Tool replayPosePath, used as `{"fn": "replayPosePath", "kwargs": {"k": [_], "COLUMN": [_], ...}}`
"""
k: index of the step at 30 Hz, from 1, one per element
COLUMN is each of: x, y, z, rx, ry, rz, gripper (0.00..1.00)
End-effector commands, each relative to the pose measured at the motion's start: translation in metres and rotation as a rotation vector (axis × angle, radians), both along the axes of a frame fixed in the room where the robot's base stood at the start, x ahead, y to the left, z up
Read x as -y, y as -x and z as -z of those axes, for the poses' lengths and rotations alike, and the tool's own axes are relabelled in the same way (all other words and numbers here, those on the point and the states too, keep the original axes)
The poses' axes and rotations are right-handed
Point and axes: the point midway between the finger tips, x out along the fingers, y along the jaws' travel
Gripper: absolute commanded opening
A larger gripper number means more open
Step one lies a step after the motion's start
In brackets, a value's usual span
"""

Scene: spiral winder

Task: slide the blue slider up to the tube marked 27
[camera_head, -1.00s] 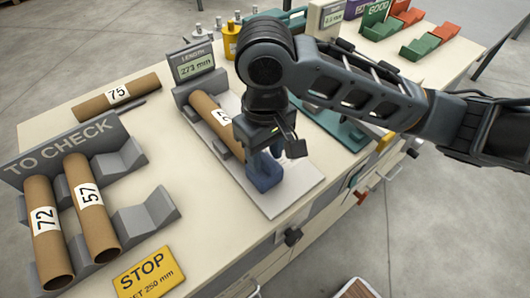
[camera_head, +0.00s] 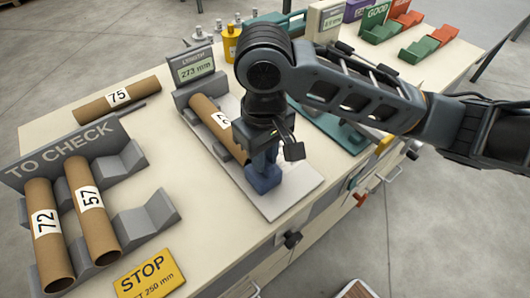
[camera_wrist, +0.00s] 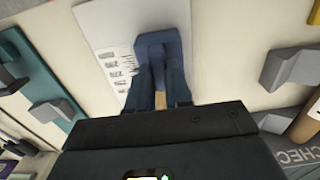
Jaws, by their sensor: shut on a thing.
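The blue slider (camera_head: 264,180) stands on the pale plate of the length gauge (camera_head: 285,200), at the near end of a brown tube (camera_head: 216,125). The tube lies along the gauge, its label partly hidden; only a 2 can be read. My gripper (camera_head: 265,152) points down and is shut on the slider. In the wrist view the slider (camera_wrist: 160,45) sits at the tips of the fingers (camera_wrist: 160,88), with a bit of brown tube between them. Whether slider and tube touch is hidden. The gauge's display (camera_head: 195,66) reads 273 mm.
A grey TO CHECK rack (camera_head: 130,165) at left holds tubes 72 (camera_head: 45,235) and 57 (camera_head: 92,210). Tube 75 (camera_head: 118,98) lies behind it. A yellow STOP sign (camera_head: 150,274) is at the front. Green and orange holders (camera_head: 425,45) stand at back right.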

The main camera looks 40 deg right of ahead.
Motion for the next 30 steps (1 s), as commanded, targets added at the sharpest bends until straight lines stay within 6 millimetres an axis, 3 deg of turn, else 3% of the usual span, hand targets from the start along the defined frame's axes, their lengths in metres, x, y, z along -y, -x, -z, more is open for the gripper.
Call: {"fn": "replayPosePath", "kwargs": {"k": [10,23,24,30], "x": [-0.001,0.0,0.0,0.0], "y": [-0.02,-0.025,-0.025,-0.024], "z": [-0.005,-0.001,-0.001,0.0], "rx": [-0.001,0.006,0.007,0.004], "ry": [-0.002,0.0,-0.001,0.0], "rz": [0.001,0.0,0.0,-0.001], "gripper": [0.0,0.0,0.21,0.4]}}
